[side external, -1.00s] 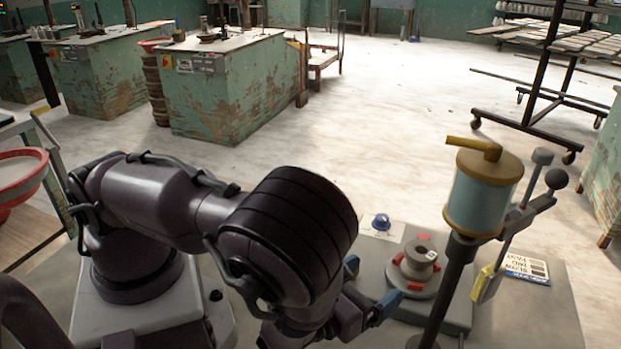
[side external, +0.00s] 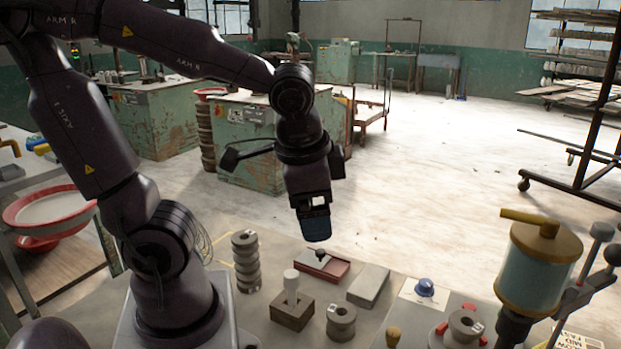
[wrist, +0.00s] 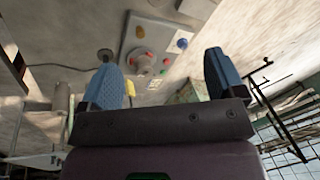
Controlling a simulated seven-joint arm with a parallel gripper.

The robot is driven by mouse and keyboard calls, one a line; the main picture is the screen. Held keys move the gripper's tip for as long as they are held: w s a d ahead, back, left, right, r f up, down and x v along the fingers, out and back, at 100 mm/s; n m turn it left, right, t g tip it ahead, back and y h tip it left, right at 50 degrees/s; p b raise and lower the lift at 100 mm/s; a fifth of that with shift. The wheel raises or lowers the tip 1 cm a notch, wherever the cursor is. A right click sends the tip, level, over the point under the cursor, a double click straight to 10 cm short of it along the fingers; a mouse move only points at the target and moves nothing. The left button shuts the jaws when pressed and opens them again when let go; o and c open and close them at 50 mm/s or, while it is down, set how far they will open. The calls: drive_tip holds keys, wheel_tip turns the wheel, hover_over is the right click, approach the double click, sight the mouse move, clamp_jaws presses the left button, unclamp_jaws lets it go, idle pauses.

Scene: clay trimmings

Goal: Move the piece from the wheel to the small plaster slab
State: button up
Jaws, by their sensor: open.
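The piece, a grey spool-shaped ring (side external: 466,325), sits on the round wheel (side external: 441,342) with red clamps around it, at the bottom right of the side view. The wheel (wrist: 146,62) also shows in the wrist view, beyond the fingers. A pale grey flat slab (side external: 368,286), which looks like the small plaster slab, lies on the table left of the wheel. My gripper (side external: 316,225) is raised above the table, left of the wheel. In the wrist view its blue fingers (wrist: 160,68) are spread wide with nothing between them.
A similar ring (side external: 341,323), a block with a white peg (side external: 291,302), a ring stack (side external: 245,262) and a red tray (side external: 335,272) stand near the slab. A blue knob (side external: 425,287) sits between slab and wheel. A tank on a post (side external: 540,268) rises right of the wheel.

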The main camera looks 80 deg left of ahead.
drive_tip(key=shift+o, duration=0.3)
drive_tip(key=r+t, duration=0.1)
drive_tip(key=d+r+n+t+h, duration=0.1)
drive_tip(key=r, duration=0.1)
drive_tip(key=s+r+n+t+h, duration=0.1)
drive_tip(key=shift+d+r, duration=0.25)
drive_tip(key=shift+d, duration=0.05)
